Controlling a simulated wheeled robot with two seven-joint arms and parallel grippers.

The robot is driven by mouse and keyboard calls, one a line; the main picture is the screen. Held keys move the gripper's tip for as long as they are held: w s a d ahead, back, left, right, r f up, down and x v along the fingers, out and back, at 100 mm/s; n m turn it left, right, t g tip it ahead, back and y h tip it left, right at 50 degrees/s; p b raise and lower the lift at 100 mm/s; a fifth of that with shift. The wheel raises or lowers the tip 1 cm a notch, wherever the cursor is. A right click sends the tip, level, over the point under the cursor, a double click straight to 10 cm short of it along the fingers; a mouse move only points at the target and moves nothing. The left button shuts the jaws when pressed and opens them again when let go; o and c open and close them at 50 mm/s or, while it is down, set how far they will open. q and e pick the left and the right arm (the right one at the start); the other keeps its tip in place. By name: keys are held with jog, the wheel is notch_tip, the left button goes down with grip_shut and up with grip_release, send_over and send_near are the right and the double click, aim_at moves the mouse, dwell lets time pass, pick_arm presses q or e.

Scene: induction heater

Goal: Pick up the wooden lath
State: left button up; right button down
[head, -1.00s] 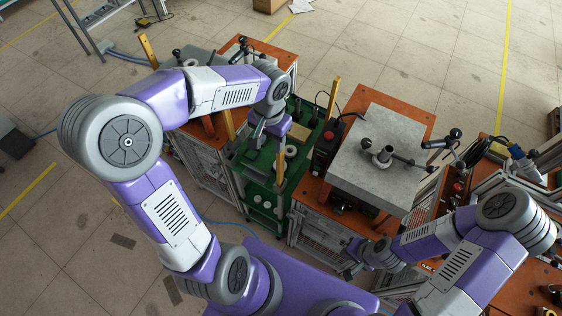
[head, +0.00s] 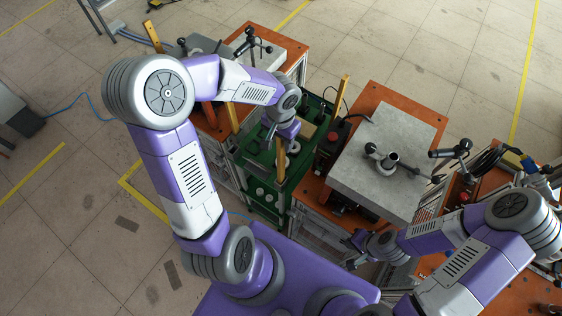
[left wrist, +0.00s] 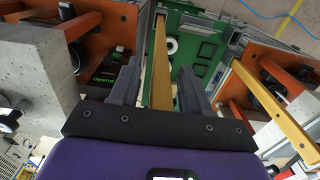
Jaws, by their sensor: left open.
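An upright wooden lath (head: 281,158) stands at the front edge of the green cart, near the middle of the head view. In the left wrist view a lath (left wrist: 161,65) runs lengthwise between the two fingers of my left gripper (left wrist: 158,92). The fingers are apart, one on each side of it, and the jaws are open. Whether either finger touches the lath cannot be told. In the head view my left gripper (head: 270,136) is small and partly hidden by its wrist, above the cart. My right gripper (head: 355,256) is low beside the right-hand orange table; its finger gap is unclear.
The green cart (head: 257,180) stands between two orange-topped tables. Further laths stand at the left table (head: 233,118) and behind the cart (head: 344,88).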

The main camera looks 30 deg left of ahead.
pick_arm(q)
grip_shut()
jog(key=shift+w, duration=0.1)
dwell(0.4)
